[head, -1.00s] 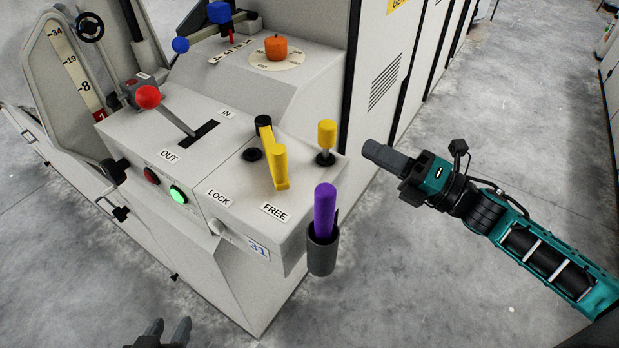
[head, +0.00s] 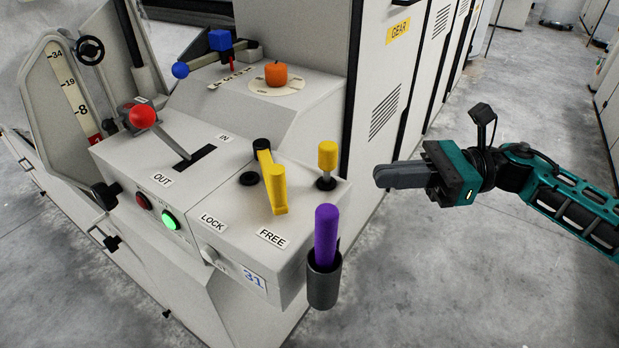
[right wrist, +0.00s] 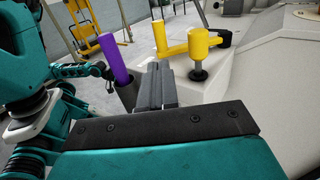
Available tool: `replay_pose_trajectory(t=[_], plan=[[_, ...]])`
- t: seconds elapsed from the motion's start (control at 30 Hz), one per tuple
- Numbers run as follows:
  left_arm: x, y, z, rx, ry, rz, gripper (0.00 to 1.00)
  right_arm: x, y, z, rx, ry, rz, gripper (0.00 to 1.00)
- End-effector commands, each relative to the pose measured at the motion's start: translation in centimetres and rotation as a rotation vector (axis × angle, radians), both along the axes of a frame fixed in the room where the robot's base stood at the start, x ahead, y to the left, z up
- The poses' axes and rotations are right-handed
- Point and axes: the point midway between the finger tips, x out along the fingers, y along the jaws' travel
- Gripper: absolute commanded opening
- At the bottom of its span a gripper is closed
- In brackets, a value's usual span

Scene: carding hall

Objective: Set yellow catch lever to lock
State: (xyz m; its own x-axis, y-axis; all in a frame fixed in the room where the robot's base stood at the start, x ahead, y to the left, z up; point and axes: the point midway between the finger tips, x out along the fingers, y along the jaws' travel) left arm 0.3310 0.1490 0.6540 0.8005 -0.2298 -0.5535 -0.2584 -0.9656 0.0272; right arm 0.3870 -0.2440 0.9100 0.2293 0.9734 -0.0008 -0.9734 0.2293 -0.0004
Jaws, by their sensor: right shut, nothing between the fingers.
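The yellow catch lever (head: 275,188) is on the sloped panel, pivoting at a black hub. Its handle end points towards the FREE label (head: 272,237); the LOCK label (head: 212,222) is left of that. In the right wrist view the lever (right wrist: 190,46) lies beyond my fingers, partly behind a yellow knob. My right gripper (head: 382,177) is shut and empty, right of the panel and apart from the lever; its fingers (right wrist: 156,85) also show in the right wrist view. My left gripper is out of the head view; a small dark end of my left arm shows in the right wrist view, jaws unclear.
A purple handle (head: 326,235) sits in a dark holder (head: 323,285) at the panel's front corner. A red-balled lever (head: 143,116) is at left. Open floor lies right of the machine.

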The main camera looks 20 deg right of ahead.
Motion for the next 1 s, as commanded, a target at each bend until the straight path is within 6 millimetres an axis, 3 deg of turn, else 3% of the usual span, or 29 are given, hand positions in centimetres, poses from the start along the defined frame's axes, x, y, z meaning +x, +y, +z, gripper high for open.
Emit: replay_pose_trajectory(t=[0.5,0.7,1.0], plan=[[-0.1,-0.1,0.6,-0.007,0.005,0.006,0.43,2.3,9.7,0.3,0.003,-0.004,0.002,0.00],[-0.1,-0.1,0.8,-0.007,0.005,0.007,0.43,2.7,11.4,0.1,0.002,-0.001,-0.001,0.00],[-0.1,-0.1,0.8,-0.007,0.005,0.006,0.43,2.8,11.7,0.0,0.001,0.000,-0.001,0.00]])
